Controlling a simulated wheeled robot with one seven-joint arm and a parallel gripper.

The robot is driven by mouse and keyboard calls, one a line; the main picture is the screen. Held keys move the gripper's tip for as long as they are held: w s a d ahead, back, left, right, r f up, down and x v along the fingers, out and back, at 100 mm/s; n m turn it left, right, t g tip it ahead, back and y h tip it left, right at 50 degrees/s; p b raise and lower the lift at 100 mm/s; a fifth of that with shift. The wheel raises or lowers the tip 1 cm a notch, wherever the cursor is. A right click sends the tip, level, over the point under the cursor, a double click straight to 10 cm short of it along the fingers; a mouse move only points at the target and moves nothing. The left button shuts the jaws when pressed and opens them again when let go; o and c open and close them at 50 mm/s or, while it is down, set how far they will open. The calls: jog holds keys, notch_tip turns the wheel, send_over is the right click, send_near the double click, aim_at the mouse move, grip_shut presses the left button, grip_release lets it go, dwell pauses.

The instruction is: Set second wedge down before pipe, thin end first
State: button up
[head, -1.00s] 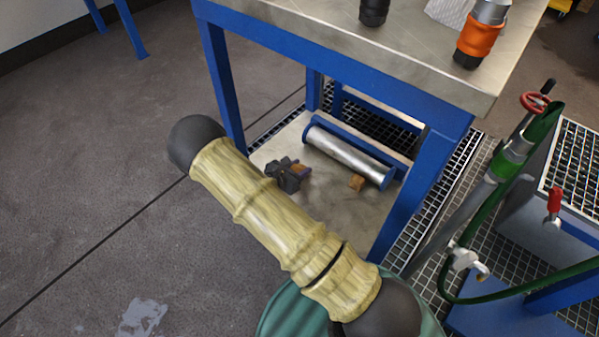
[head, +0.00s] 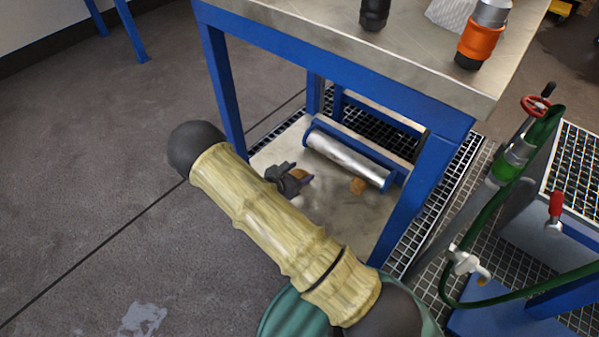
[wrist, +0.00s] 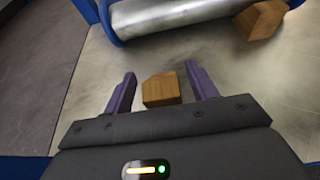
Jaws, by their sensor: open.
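The silver pipe (head: 345,160) lies across the low shelf under the table; it also shows at the top of the wrist view (wrist: 185,12). One wooden wedge (wrist: 261,19) sits close to the pipe at its right part, and it shows in the head view too (head: 358,186). The second wooden wedge (wrist: 161,90) lies between my gripper's purple fingers, with gaps on both sides, before the pipe and apart from it. My gripper (wrist: 160,88) is open around it; in the head view my gripper (head: 302,176) is low over the shelf, partly covering this wedge.
Blue table legs (head: 222,90) stand at both sides, and the tabletop (head: 420,45) is overhead. A green hose (head: 470,240) and valves stand at the right.

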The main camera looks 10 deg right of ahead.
jog(key=p+v, duration=0.6)
jog(key=v, duration=0.5)
jog(key=shift+s+a+p, duration=0.2)
jog(key=shift+a+p, duration=0.1)
